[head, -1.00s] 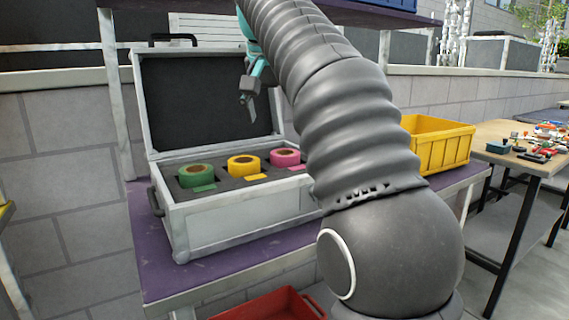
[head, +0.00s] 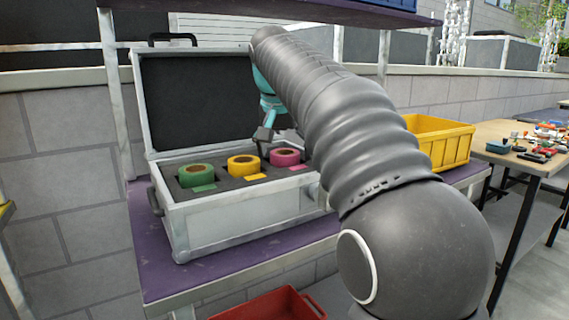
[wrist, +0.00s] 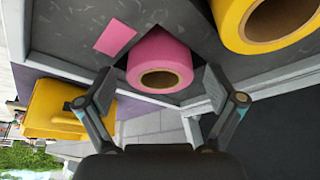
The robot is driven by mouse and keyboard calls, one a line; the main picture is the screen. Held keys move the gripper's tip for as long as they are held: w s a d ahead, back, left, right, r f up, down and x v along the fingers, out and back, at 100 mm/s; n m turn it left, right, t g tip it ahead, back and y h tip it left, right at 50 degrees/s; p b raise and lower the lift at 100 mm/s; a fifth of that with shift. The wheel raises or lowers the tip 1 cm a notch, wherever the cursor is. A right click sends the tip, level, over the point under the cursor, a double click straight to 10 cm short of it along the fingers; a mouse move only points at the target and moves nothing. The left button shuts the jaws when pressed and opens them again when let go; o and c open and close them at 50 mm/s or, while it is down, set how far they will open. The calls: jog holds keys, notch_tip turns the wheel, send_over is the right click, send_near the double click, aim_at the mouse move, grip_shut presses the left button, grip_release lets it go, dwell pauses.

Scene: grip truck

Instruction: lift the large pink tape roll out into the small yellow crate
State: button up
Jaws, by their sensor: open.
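The large pink tape roll (head: 285,157) sits in the right slot of the grey foam in the open silver case (head: 240,223). In the wrist view the pink roll (wrist: 159,60) shows between and just beyond my fingers. My gripper (wrist: 157,88) is open, with one finger to each side of the roll and nothing held. In the head view my gripper (head: 262,142) hangs over the case near the pink roll, partly hidden by my arm. The small yellow crate (head: 440,142) stands right of the case on the purple bench; my arm hides its left part.
A yellow roll (head: 243,165) and a green roll (head: 196,175) sit left of the pink one in the foam. The raised case lid (head: 205,105) stands behind. A red crate (head: 272,304) is below the bench. A wooden table (head: 520,160) with small items stands at right.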

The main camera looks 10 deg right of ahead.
aim_at(290, 150)
jog(key=c, duration=1.3)
jog(key=shift+r, duration=0.1)
jog(key=shift+r, duration=0.8)
jog(key=r, duration=0.2)
jog(key=shift+d+r, duration=0.35)
jog(key=shift+r, duration=0.05)
jog(key=s+d+r, duration=0.2)
jog(key=d+r, duration=0.4)
jog(key=d, duration=0.4)
jog(key=shift+d+r, duration=0.2)
jog(key=shift+d, duration=0.2)
jog(key=shift+s, duration=0.1)
